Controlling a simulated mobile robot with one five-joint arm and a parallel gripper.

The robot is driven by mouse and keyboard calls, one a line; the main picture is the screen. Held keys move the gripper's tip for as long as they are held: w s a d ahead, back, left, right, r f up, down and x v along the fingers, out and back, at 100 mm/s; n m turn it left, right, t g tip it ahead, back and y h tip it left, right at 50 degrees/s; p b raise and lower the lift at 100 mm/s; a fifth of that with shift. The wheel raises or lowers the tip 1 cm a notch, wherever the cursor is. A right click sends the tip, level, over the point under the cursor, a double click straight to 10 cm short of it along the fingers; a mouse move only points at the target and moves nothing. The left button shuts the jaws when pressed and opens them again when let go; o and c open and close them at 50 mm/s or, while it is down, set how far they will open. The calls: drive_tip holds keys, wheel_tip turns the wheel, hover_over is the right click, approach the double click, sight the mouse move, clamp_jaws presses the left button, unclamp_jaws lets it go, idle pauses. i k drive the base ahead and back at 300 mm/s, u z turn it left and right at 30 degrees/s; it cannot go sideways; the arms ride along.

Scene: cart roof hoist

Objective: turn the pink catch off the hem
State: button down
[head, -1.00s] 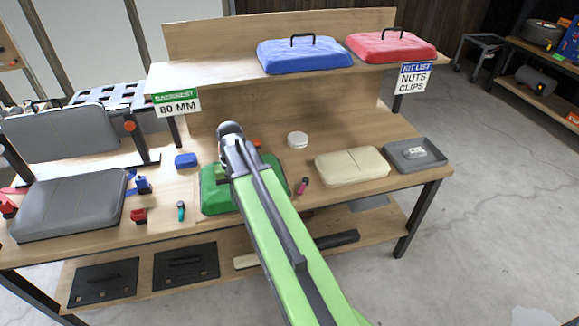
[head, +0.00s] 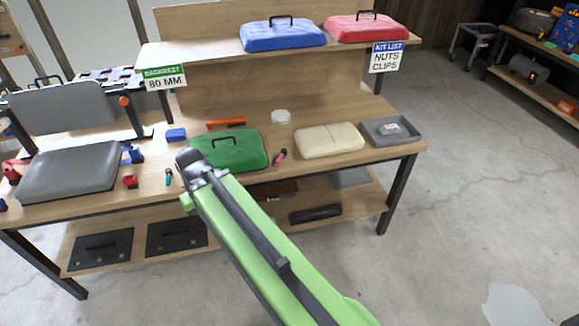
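The pink catch (head: 280,156) is a small upright-looking piece at the right end of the green lid-like cover (head: 236,152) on the bench. Whether it touches the cover's hem I cannot tell. The green cover has a dark handle on top. My gripper (head: 187,157) is at the cover's left front corner in the picture, well left of the pink catch. Its fingers are hidden by the wrist, so its opening does not show.
A cream cushion (head: 329,140) and grey tray (head: 391,130) stand to the right. A white round tub (head: 281,116) and orange piece (head: 226,122) lie behind. A teal-and-dark piece (head: 168,177), red piece (head: 130,181) and grey seat (head: 70,171) are left. Blue and red covers sit on the upper shelf.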

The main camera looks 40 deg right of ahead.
sight(281, 157)
drive_tip(key=u, duration=0.05)
drive_tip(key=i, duration=1.05)
drive_tip(key=u, duration=0.4)
